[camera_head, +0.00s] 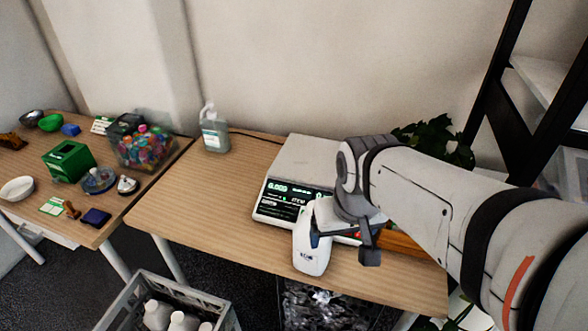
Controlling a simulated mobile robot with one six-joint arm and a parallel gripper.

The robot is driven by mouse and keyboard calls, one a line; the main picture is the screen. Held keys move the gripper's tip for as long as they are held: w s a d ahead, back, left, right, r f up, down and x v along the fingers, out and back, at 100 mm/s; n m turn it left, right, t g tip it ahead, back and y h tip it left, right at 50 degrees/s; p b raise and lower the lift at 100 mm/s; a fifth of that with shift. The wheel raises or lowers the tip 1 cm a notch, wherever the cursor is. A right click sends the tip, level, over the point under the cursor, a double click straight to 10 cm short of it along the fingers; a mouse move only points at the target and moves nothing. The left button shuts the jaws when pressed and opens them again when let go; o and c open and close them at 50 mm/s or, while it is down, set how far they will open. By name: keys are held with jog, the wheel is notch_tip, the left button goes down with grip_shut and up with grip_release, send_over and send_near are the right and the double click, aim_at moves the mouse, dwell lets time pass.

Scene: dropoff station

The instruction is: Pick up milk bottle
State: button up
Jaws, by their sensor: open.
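A white bottle (309,259) with small dark print, which looks like the milk bottle, appears in front of the scale at the table's front edge. Whether it rests on the wood or is above it I cannot tell. My gripper (342,247) is open, with its dark fingers pointing down. The left finger overlaps the bottle's upper right side in the picture; the right finger is clear to its right. Contact cannot be made out. More white bottles (157,314) are in a grey crate (225,318) on the floor.
A scale (308,160) with a lit display stands behind the bottle, partly hidden by my arm. A pump bottle (214,136) stands at the back of the wooden table (190,215). A plant (436,138) is behind my arm. The left table holds a tub of colourful caps (143,148). The main table's left is clear.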

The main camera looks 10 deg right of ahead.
jog(key=shift+o, duration=0.2)
jog(key=shift+w+r, duration=0.25)
jog(key=shift+w, duration=0.1)
jog(key=w+p, duration=0.2)
jog(key=w, duration=0.2)
jog(key=w+a+n+g+p, duration=0.1)
jog(key=w+p, duration=0.1)
jog(key=w, duration=0.2)
jog(key=w+n+g+p, duration=0.1)
jog(key=w+p, duration=0.1)
jog(key=w, duration=0.2)
jog(key=shift+w+a+r+p, duration=0.15)
jog(key=shift+a+r+p, duration=0.05)
jog(key=shift+r+p, duration=0.15)
jog(key=shift+w+f+g, duration=0.2)
jog(key=shift+w+g, duration=0.1)
jog(key=shift+f, duration=0.3)
jog(key=f, duration=0.4)
jog(key=f+p, duration=0.1)
jog(key=f, duration=0.1)
jog(key=shift+s+a+f, duration=0.15)
jog(key=shift+s+f, duration=0.05)
jog(key=shift+s, duration=0.1)
jog(key=shift+w+f, duration=0.1)
jog(key=shift+f, duration=0.35)
jog(key=c, duration=1.3)
